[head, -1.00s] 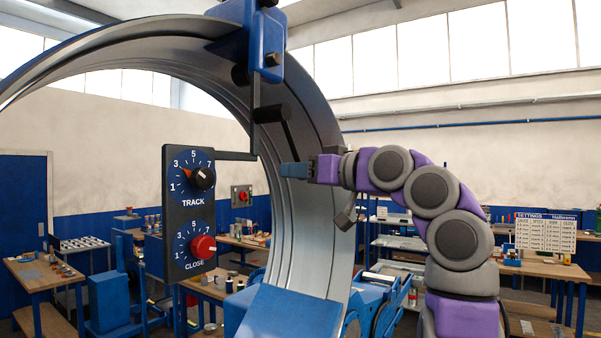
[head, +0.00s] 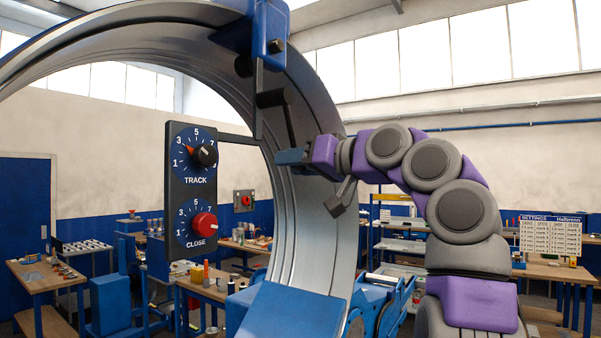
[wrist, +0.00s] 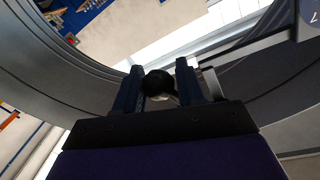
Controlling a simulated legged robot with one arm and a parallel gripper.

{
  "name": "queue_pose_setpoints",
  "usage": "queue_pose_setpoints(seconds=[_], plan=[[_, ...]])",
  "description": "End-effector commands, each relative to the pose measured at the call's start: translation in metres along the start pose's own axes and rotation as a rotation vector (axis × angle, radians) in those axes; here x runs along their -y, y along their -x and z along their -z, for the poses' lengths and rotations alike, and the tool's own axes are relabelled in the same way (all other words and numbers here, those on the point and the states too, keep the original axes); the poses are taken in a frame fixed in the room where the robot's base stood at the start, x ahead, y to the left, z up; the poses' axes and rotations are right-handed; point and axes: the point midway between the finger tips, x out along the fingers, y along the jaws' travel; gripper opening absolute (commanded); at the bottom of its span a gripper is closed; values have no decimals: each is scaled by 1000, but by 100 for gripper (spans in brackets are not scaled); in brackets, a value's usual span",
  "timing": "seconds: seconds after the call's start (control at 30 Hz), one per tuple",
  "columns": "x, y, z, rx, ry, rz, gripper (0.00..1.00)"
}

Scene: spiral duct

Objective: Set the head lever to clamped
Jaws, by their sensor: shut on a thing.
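The head lever (head: 291,122) is a dark bar hanging from a black cylindrical hub below the blue head (head: 268,32) at the top of the ring. It slants slightly down to the right. My gripper (head: 290,157) is at the lever's lower end, reaching in from the right. In the wrist view my gripper (wrist: 158,86) has a finger on each side of a round black knob (wrist: 158,84), shut on it. The fingers hide the lever's end in the head view. No clamped marking is readable.
A control panel (head: 191,190) with TRACK and CLOSE dials hangs left of the lever on a thin arm. The large metal spiral duct (head: 310,225) curves behind my gripper. A blue sloped block (head: 290,318) stands below. Workbenches lie farther back.

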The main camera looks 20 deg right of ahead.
Motion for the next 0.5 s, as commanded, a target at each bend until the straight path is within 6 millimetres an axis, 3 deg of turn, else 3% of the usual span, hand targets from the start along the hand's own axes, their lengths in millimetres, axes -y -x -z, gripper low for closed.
queue_pose_setpoints(seconds=[0.5], plan=[[40, 6, -16, 34, -324, 3, 0]])
